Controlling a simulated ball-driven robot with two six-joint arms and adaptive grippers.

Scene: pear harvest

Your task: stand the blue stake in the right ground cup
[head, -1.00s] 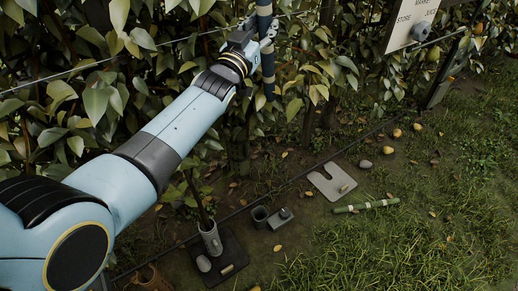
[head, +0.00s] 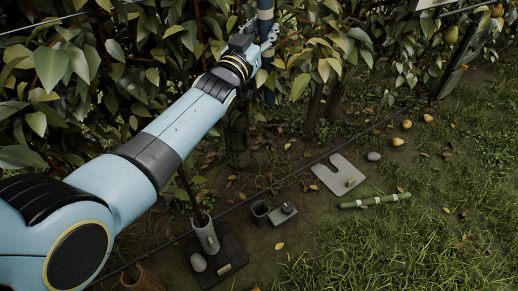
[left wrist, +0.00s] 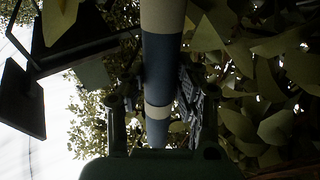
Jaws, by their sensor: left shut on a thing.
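My left gripper (head: 264,46) is shut on the blue stake (head: 265,14), which has cream bands. The gripper holds it upright in front of the hedge; its lower end is hard to make out against the leaves. In the left wrist view the stake (left wrist: 161,52) runs between the two fingers. Two cups show on the ground below: a grey one (head: 206,236) at the left with a dark stick in it, and a dark, empty-looking one (head: 260,211) to its right. The stake is apart from both. My right gripper is not in view.
A dark base plate (head: 232,246) lies under the grey cup. A small grey block (head: 283,215) sits beside the dark cup. A thin line crosses above the ground.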

